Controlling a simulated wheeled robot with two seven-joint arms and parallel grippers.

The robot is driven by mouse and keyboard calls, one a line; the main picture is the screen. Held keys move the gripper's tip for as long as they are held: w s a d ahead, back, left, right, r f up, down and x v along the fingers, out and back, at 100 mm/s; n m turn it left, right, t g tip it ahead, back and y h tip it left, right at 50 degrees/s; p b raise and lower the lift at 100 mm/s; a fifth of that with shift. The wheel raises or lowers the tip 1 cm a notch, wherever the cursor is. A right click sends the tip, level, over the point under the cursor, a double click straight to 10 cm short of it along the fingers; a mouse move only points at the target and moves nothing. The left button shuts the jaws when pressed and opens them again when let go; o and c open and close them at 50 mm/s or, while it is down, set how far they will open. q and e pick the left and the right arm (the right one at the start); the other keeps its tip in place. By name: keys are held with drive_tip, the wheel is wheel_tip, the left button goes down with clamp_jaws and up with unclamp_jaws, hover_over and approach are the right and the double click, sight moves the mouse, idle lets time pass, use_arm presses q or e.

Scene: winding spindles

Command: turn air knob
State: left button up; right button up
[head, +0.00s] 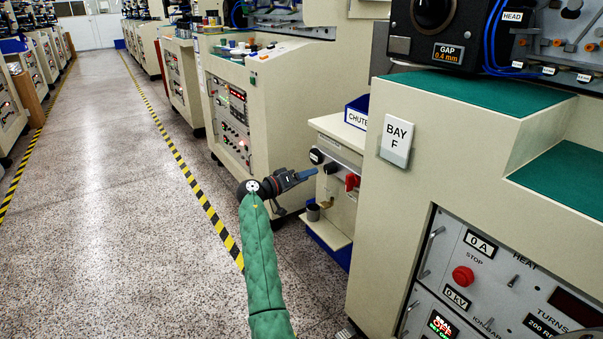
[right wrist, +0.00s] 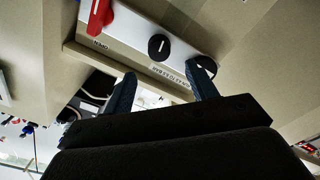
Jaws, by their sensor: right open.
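A black round knob (head: 330,168) with a pale line sits on the light front panel of a small unit between two large machines. It also shows in the right wrist view (right wrist: 158,47), ahead of the fingertips. My right gripper (head: 312,173), on the green-sleeved arm, points at the panel just left of the knob. In the right wrist view its two blue fingers (right wrist: 163,86) stand apart with nothing between them; they look clear of the knob. A red handle (head: 352,181) and a black-and-white round dial (head: 316,156) flank the knob. My left gripper is not in view.
A blue CHUTE bin (head: 357,112) stands on top of the unit. A small cup (head: 313,211) sits on a ledge below the panel. The big BAY F cabinet (head: 396,141) closes off the right. The speckled floor (head: 110,200) at left is clear.

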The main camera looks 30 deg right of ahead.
sight(326, 169)
drive_tip(key=shift+w+d+b, duration=0.15)
drive_tip(key=shift+d+b, duration=0.05)
drive_tip(key=shift+d, duration=1.75)
drive_tip(key=shift+w+d+b, duration=0.15)
drive_tip(key=shift+d, duration=1.75)
drive_tip(key=shift+c, duration=0.4)
drive_tip(key=c, duration=0.9)
